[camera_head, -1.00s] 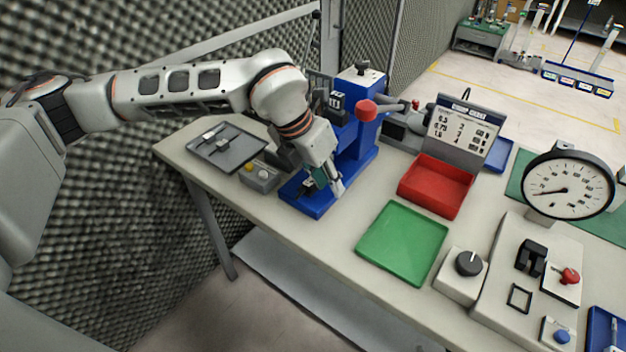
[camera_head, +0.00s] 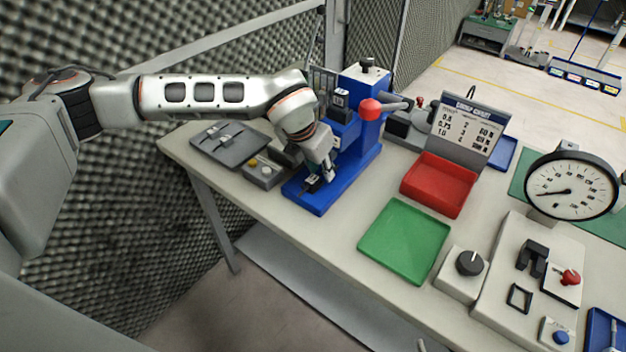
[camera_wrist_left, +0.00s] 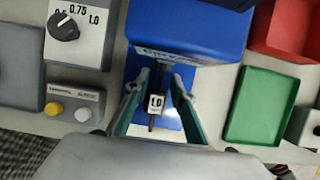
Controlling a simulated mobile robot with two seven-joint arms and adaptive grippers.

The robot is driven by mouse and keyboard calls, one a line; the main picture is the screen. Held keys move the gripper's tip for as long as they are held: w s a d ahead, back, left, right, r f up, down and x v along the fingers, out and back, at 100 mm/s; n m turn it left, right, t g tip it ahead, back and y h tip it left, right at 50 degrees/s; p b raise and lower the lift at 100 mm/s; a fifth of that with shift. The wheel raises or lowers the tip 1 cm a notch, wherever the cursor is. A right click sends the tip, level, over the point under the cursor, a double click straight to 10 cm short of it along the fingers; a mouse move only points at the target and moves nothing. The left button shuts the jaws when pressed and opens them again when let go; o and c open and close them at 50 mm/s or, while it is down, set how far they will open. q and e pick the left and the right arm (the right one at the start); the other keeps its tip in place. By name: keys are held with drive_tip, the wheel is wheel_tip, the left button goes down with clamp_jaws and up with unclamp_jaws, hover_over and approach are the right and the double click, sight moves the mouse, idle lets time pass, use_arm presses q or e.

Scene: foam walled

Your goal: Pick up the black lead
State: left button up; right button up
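My left gripper (camera_head: 316,182) is low over the blue base of the press (camera_head: 335,190), in front of its column. In the left wrist view its two fingers (camera_wrist_left: 156,112) are apart. Between them is a thin dark piece with a white tag reading 1.0 (camera_wrist_left: 156,102); it looks like the black lead, but I cannot be sure. It lies over the blue base, with a gap to each finger. In the head view a small dark piece under the gripper is mostly hidden by the fingers. My right gripper is in neither view.
A grey button box (camera_head: 262,172) and a grey tray (camera_head: 230,146) stand left of the press. The red-knobbed lever (camera_head: 371,109) is above right of the gripper. A red bin (camera_head: 438,184) and a green tray (camera_head: 404,241) lie to the right.

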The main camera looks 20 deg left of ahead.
sight(320, 175)
use_arm(q)
drive_tip(key=c, duration=0.6)
clamp_jaws()
drive_tip(key=shift+r, duration=0.15)
drive_tip(key=shift+r, duration=0.6)
wheel_tip(320, 175, up, 2)
drive_tip(key=shift+s+r+b, duration=0.1)
drive_tip(key=shift+b, duration=0.3)
drive_tip(key=s+a+b, duration=0.1)
drive_tip(key=s+a, duration=0.2)
drive_tip(key=s, duration=0.5)
drive_tip(key=s+a+b, duration=0.1)
drive_tip(key=s+a, duration=0.2)
drive_tip(key=s, duration=0.5)
drive_tip(key=shift+s, duration=0.4)
